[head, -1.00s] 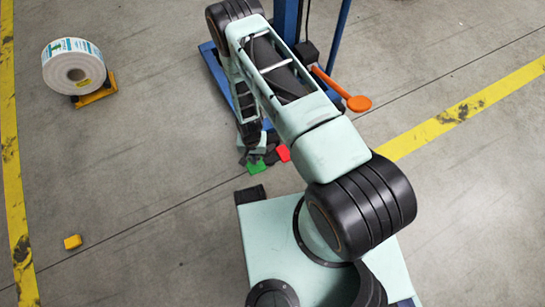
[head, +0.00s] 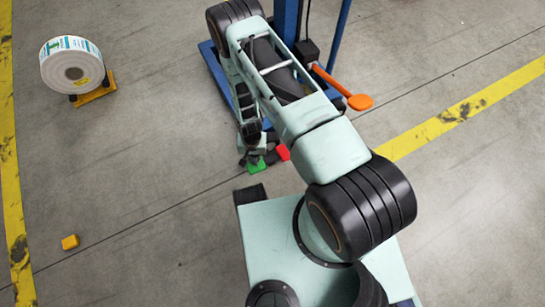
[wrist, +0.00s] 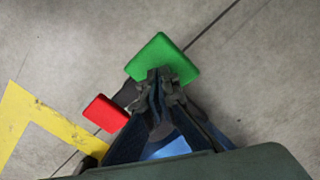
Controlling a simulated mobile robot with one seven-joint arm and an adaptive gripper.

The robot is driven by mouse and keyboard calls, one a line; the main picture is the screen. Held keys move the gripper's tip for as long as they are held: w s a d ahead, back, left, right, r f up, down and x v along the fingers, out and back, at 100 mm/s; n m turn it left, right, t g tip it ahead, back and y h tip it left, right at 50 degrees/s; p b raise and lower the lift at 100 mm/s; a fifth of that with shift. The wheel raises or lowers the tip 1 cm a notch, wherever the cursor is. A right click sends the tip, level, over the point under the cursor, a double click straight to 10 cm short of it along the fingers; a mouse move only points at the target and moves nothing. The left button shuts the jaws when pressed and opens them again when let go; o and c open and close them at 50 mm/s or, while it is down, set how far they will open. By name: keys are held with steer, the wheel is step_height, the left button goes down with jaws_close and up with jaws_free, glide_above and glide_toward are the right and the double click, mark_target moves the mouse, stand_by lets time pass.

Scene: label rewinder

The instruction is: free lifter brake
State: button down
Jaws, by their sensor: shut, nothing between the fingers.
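The lifter has a blue post (head: 286,18) and a blue base (head: 216,68) at the top of the head view, partly hidden by my arm. A green pedal (head: 257,166) and a red pedal (head: 283,152) sit low by it. In the wrist view the green pedal (wrist: 160,58) is straight ahead of my fingertips and the red pedal (wrist: 105,113) is to their left. My gripper (wrist: 159,80) is shut and empty. Its tips overlap the near edge of the green pedal in the picture; I cannot tell whether they touch it. In the head view my gripper (head: 256,152) is largely hidden.
An orange-ended lever (head: 359,102) sticks out right of the post. A label roll (head: 72,65) rests on a small yellow stand (head: 95,91) at the upper left. A small yellow block (head: 70,242) lies at the lower left. The floor between is clear.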

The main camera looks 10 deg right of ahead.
steer(key=shift+f+b, duration=1.45)
steer(key=shift+f, duration=0.35)
steer(key=shift+r, duration=0.1)
step_height(320, 180, up, 9)
steer(key=p, duration=0.6)
steer(key=shift+r+p, duration=0.1)
steer(key=shift+p, duration=0.25)
